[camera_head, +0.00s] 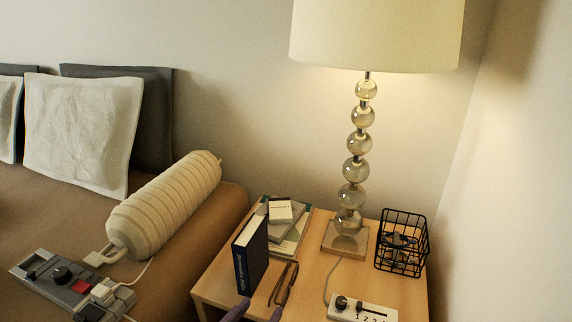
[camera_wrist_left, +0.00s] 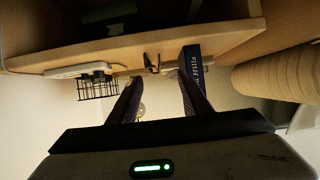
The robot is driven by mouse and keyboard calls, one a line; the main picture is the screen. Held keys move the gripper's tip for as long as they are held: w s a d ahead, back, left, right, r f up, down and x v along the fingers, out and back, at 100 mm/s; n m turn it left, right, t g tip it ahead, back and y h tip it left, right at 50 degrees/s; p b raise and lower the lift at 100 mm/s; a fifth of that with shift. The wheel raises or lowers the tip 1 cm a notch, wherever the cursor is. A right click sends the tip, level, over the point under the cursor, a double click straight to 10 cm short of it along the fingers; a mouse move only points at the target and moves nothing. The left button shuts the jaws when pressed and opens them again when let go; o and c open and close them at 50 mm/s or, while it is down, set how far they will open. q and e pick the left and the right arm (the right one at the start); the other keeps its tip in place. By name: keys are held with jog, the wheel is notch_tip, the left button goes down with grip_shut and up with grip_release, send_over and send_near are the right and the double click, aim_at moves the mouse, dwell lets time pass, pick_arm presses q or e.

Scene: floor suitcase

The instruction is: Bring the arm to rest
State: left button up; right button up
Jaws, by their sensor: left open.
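My left gripper (camera_head: 257,309) shows only as two purple fingertips at the bottom edge of the head view, in front of the nightstand (camera_head: 408,295). In the left wrist view my left gripper (camera_wrist_left: 160,80) is open, with two dark fingers apart and nothing between them. That view shows the room upside down, with the nightstand's front edge (camera_wrist_left: 225,42) beyond the fingers. My right gripper is in neither view.
Near the fingertips stand a dark blue book (camera_head: 250,258) and folded glasses (camera_head: 284,283). A lamp (camera_head: 353,170), a wire basket (camera_head: 402,241) and a switch box (camera_head: 361,309) share the nightstand. A bolster (camera_head: 165,205) and a grey control box (camera_head: 65,283) lie at left.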

pick_arm(q)
jog(key=s+a+f+g+y, duration=0.1)
jog(key=s+a+f+g, duration=0.2)
jog(key=s+a, duration=0.3)
jog(key=s+a+f+n+g+y, duration=0.1)
jog(key=s+a+f+g, duration=0.25)
jog(key=s, duration=0.55)
jog(key=s+a+f+g+y, duration=0.1)
jog(key=s+a+f+g, duration=0.15)
jog(key=s+a, duration=0.4)
jog(key=w+d+f+t+h, duration=0.35)
jog(key=d+f+t, duration=0.2)
jog(key=d, duration=0.25)
notch_tip(320, 180, up, 10)
jog(key=a+y+p, duration=0.1)
jog(key=p, duration=1.3)
jog(key=shift+w+f, duration=0.15)
jog(key=shift+w, duration=0.15)
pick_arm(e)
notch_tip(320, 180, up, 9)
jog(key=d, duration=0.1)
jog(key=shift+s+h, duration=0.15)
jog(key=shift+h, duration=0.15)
pick_arm(q)
jog(key=shift+y, duration=0.25)
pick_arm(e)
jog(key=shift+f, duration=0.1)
